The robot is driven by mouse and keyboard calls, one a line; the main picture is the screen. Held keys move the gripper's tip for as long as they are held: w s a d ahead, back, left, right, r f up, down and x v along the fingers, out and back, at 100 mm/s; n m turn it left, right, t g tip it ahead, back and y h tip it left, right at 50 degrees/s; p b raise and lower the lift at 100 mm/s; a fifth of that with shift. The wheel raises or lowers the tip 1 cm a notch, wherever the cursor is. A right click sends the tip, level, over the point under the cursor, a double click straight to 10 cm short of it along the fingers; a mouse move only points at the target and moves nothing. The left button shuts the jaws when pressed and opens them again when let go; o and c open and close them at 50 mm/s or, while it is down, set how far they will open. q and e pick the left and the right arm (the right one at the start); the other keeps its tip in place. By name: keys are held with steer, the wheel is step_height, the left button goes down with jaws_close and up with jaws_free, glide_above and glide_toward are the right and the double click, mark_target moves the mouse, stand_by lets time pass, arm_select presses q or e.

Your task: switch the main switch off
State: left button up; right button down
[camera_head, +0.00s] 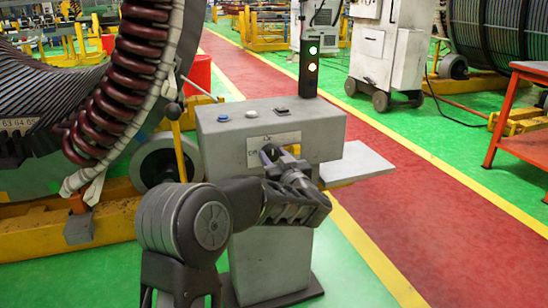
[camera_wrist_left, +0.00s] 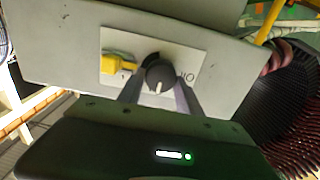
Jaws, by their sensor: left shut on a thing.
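The main switch is a black rotary knob (camera_wrist_left: 160,74) with a white pointer mark, on a white plate (camera_wrist_left: 188,56) on the front of the grey control box (camera_wrist_left: 75,45). The box also shows in the head view (camera_head: 225,140). My left gripper (camera_head: 280,158) is at the plate in the head view and hides the knob there. In the wrist view my left gripper (camera_wrist_left: 159,88) has one finger on each side of the knob and is shut on it. The pointer mark faces the gripper's side of the picture. My right gripper is in neither view.
A yellow part (camera_wrist_left: 118,63) sits on the plate beside the knob. Blue (camera_head: 223,118), white and black buttons are on the box top. A stator with red coils (camera_head: 125,95) stands close on the left.

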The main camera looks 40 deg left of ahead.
arm_select(q)
steer(key=c, duration=0.4)
steer(key=shift+n, duration=0.4)
steer(key=n+b, duration=0.1)
steer(key=n, duration=0.2)
steer(key=shift+f, duration=0.1)
steer(key=n+b, duration=0.2)
steer(key=n, duration=0.1)
steer(key=shift+s+n, duration=0.15)
steer(key=shift+n, duration=0.25)
steer(key=n+b, duration=0.1)
steer(key=n, duration=0.1)
steer(key=n+b, duration=0.3)
steer(key=n, duration=0.1)
steer(key=shift+a+f+b, duration=0.1)
steer(key=shift+f+b, duration=0.15)
steer(key=shift+b, duration=0.1)
steer(key=shift+n+b, duration=1.4)
steer(key=shift+n, duration=0.8)
